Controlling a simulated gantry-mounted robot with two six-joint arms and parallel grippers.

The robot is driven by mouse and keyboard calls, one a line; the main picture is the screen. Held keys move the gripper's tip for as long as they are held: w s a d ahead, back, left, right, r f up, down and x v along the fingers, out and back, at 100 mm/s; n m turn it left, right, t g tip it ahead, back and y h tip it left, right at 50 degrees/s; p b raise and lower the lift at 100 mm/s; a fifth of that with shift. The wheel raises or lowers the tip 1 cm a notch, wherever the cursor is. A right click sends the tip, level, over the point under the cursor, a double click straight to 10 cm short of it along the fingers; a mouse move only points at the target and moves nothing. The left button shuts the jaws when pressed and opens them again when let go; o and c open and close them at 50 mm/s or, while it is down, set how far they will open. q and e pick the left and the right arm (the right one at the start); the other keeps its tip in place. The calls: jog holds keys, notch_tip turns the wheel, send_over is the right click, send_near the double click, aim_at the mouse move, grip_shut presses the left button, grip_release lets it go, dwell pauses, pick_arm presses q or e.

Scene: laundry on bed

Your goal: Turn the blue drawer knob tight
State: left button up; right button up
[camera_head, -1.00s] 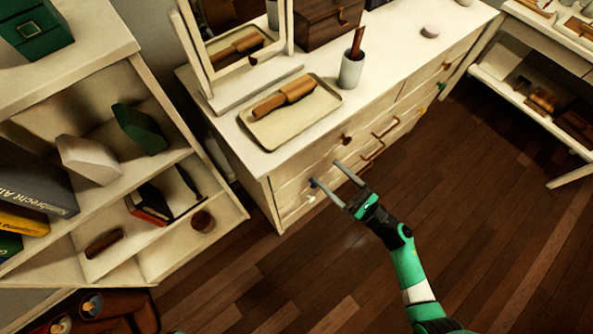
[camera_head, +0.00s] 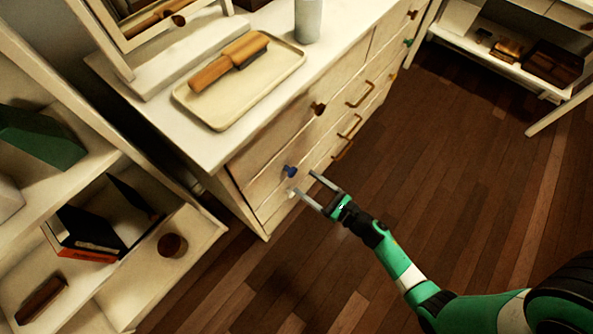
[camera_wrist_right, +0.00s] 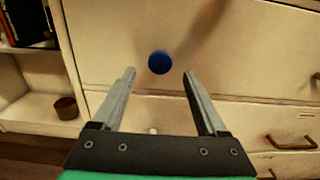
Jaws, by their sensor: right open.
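The blue knob (camera_head: 290,171) is on the front of a drawer at the left end of the cream dresser (camera_head: 262,165). In the right wrist view the knob (camera_wrist_right: 159,62) shows round, a little beyond the fingertips and roughly centred between them. My right gripper (camera_head: 306,183) is open and empty, its two fingers pointing at the drawer front just below the knob in the head view. It also shows in the right wrist view (camera_wrist_right: 160,73). The fingers look apart from the knob. My left gripper is out of view.
A brown knob (camera_head: 318,108) and bronze handles (camera_head: 360,94) are on the same dresser. A tray (camera_head: 205,118) with a wooden brush (camera_head: 228,62) lies on top. An open shelf (camera_head: 190,245) stands at left. The wooden floor (camera_head: 460,190) is clear.

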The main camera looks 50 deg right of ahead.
aim_at(294, 174)
jog(key=w+b, duration=0.1)
jog(key=w, duration=0.4)
grip_shut()
